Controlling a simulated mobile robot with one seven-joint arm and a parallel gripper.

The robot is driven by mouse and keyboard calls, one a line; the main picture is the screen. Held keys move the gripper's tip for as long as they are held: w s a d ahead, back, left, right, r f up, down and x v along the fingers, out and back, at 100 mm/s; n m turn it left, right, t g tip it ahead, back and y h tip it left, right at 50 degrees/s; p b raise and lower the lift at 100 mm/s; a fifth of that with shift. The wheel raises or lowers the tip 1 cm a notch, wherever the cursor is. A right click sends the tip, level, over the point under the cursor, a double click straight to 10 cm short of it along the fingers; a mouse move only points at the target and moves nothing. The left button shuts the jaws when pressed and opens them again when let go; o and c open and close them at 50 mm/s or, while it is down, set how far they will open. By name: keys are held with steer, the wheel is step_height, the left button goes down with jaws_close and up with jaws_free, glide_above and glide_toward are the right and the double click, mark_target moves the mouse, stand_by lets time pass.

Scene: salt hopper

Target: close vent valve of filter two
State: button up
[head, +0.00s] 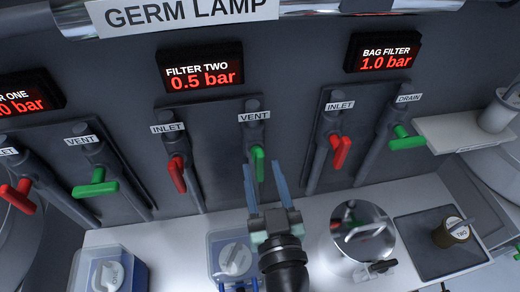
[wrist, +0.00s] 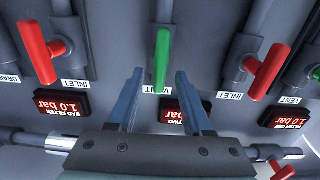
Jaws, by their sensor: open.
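The filter two vent valve has a green handle (head: 258,163) below a VENT label (head: 254,117). In the wrist view the handle (wrist: 161,58) stands upright, lengthwise along its pipe. My gripper (head: 263,168) is open, its two blue fingers pointing at the handle. In the wrist view the fingertips (wrist: 160,76) lie either side of the handle's lower end, with gaps on both sides; whether they reach its depth I cannot tell. The filter two display (head: 204,77) reads 0.5 bar.
The red filter two inlet handle (head: 177,173) is close on the left, the red bag filter inlet handle (head: 341,152) on the right. Filter one's green vent handle (head: 96,188) lies across its pipe.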

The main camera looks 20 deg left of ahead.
mark_target(261, 167)
steer(key=shift+p+x, duration=0.4)
steer(key=shift+x, duration=1.25)
jaws_close()
